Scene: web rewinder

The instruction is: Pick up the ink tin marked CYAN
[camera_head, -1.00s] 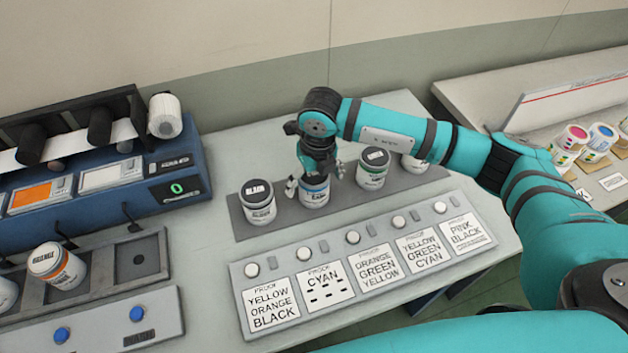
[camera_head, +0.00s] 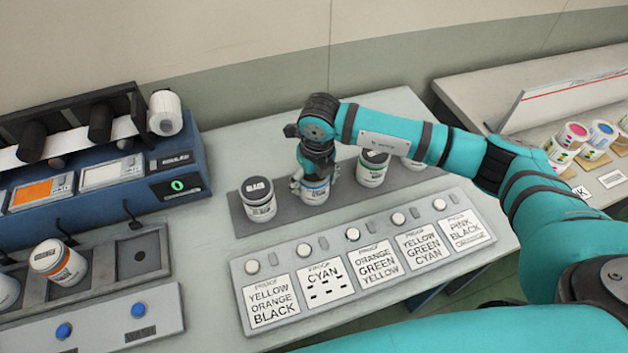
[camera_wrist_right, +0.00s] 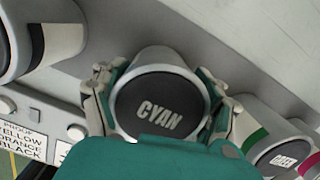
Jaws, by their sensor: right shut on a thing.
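The CYAN ink tin (camera_head: 315,194) is a white tin with a blue band. It stands upright on the dark grey strip (camera_head: 238,217), between the black tin and the green tin. In the right wrist view its dark lid (camera_wrist_right: 159,106) reads CYAN. My right gripper (camera_head: 314,186) comes down over it from above and is shut on it, with fingers on both sides of the tin in the wrist view (camera_wrist_right: 160,98). I cannot see any gap between the tin and the strip. My left gripper is not in view.
The black tin (camera_head: 258,203) stands close on the left and the green tin (camera_head: 372,170) on the right. A panel of proof cards and buttons (camera_head: 360,260) lies in front. A blue machine (camera_head: 110,185) and an orange tin (camera_head: 58,265) are at left.

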